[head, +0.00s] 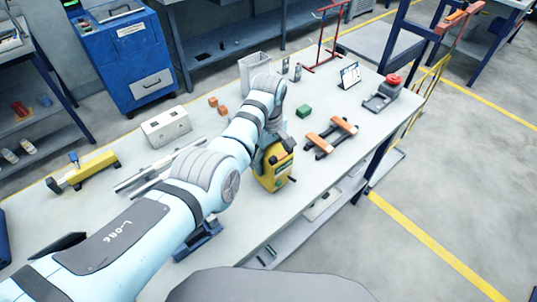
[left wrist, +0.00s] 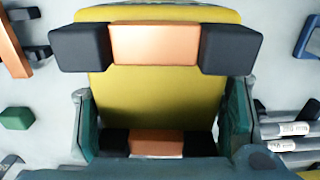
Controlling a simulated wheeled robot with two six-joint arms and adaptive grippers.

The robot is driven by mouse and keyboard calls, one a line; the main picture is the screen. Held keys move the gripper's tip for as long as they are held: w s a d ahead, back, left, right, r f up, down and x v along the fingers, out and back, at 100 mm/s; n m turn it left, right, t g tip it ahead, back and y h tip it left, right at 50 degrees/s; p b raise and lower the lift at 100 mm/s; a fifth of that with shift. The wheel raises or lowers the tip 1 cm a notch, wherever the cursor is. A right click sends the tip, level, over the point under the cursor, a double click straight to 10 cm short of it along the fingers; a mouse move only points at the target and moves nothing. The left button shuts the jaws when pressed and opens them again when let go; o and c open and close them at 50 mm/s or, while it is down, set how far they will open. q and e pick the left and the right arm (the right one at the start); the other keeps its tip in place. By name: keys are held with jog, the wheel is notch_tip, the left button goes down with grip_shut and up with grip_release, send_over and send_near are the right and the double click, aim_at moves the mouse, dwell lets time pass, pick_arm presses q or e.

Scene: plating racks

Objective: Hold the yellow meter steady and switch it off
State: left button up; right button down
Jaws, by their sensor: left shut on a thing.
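The yellow meter (head: 268,181) stands near the front edge of the white table in the head view, partly hidden by my left arm. A small dark part juts from its right side. My left gripper (head: 271,148) is shut on it from above. In the left wrist view, the yellow meter (left wrist: 155,95) fills the middle between my teal left gripper fingers (left wrist: 162,112), one at each side. Two black-and-orange bars cross its yellow body there. I cannot make out the switch or its setting. My right gripper is not in view.
Beside the meter lie orange bars on black supports (head: 331,138) and a green block (head: 304,111). A red-topped device (head: 383,93) stands near the right edge. A pale box (head: 166,127), orange cubes and a yellow tool (head: 90,170) are leftward. The table's front right is fairly clear.

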pick_arm(q)
jog(key=shift+f+b, duration=0.35)
jog(key=shift+f, duration=0.15)
dwell(0.6)
jog(key=o, duration=1.5)
jog(key=c, duration=1.4)
jog(key=shift+s, duration=0.1)
jog(key=shift+c, duration=0.5)
jog(key=shift+f, duration=0.1)
